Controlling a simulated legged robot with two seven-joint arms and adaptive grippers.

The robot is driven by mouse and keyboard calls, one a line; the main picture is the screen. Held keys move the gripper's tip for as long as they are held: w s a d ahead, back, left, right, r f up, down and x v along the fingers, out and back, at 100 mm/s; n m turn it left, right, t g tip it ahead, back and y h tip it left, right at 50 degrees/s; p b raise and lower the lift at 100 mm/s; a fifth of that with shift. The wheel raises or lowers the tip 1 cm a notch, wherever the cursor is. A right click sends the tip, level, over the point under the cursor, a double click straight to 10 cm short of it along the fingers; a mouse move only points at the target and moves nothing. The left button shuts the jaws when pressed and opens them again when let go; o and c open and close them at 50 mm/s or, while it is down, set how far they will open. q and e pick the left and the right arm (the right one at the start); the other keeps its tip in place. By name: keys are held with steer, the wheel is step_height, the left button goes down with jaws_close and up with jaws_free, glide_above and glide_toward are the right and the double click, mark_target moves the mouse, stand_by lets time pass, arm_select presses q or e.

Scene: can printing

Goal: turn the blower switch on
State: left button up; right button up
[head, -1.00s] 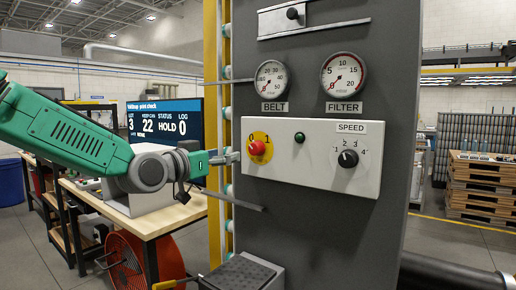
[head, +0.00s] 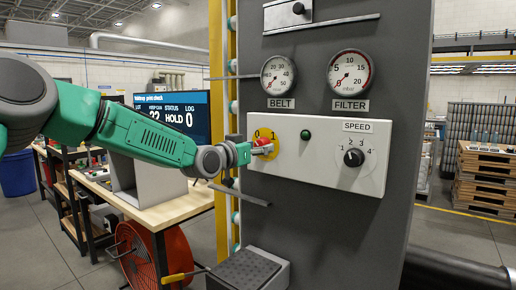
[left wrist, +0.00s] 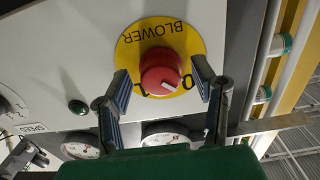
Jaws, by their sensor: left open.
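The blower switch is a red round knob (left wrist: 162,72) on a yellow disc (left wrist: 187,40) lettered BLOWER, seen upside down in the left wrist view. Its white mark points to the side with the 0 and 1, nearer the 0. My left gripper (left wrist: 163,84) is open, with one finger on each side of the knob; I cannot tell whether they touch it. In the head view my left gripper (head: 263,151) is at the yellow disc on the white control panel (head: 317,173) and partly hides the red knob (head: 262,142). My right gripper is not in view.
The panel also carries a green lamp (head: 305,135) and a black SPEED knob (head: 354,157). BELT (head: 278,76) and FILTER (head: 350,72) gauges sit above. A thin bar (head: 240,196) juts out below the gripper. A table (head: 165,212) with a monitor stands behind my arm.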

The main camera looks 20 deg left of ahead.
arm_select(q)
steer(key=shift+d, duration=0.1)
steer(key=c, duration=1.2)
steer(key=shift+o, duration=0.4)
